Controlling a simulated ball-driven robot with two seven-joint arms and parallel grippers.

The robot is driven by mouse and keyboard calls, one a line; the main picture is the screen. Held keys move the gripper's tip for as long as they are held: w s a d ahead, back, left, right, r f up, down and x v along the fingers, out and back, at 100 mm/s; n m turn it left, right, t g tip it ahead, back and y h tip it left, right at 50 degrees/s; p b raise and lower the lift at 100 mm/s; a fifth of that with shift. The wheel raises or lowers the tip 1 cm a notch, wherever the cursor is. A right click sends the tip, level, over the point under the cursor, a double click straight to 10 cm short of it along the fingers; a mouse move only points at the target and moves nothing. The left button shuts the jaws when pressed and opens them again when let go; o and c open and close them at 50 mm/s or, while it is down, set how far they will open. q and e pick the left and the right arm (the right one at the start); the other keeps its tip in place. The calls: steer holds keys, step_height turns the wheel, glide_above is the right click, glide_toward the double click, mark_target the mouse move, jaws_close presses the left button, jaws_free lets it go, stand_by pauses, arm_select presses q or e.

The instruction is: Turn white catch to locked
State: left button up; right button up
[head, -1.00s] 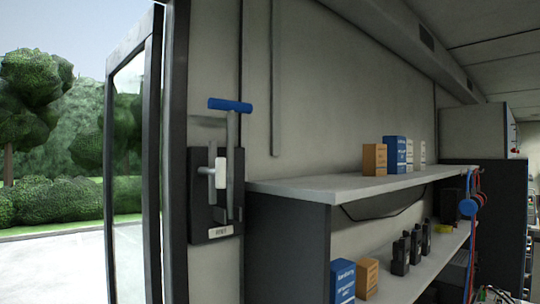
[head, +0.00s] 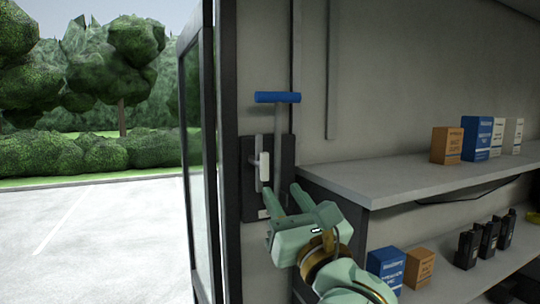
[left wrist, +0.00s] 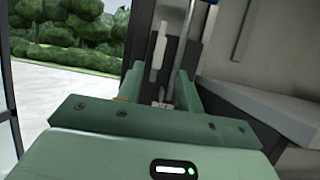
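The white catch (head: 264,165) is a small upright handle on a dark wall plate (head: 247,185) beside the doorway. It also shows upright in the left wrist view (left wrist: 158,50), ahead of the fingers. A lever with a blue crossbar (head: 278,97) rises just right of the catch. My left gripper (head: 282,192) is just below and in front of the catch, overlapping the plate's lower part in the picture. In the left wrist view, its two fingers (left wrist: 158,84) stand apart with nothing held between them. My right gripper is not in view.
An open door (head: 197,150) stands to the left, with pavement outside. A shelf (head: 385,185) juts out close to the right of my left gripper, with boxes (head: 447,145) on it. Black handsets (head: 488,240) and boxes stand on a lower shelf.

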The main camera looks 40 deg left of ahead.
mark_target(266, 167)
arm_select(q)
steer(key=p+x, duration=0.2)
steer(key=x, duration=0.7)
steer(key=shift+a+r+p, duration=0.1)
steer(key=shift+r+p, duration=0.05)
steer(key=shift+p, duration=0.15)
steer(key=shift+w+a+r, duration=0.1)
steer(key=shift+w+a, duration=0.25)
steer(key=shift+a, duration=0.05)
jaws_close()
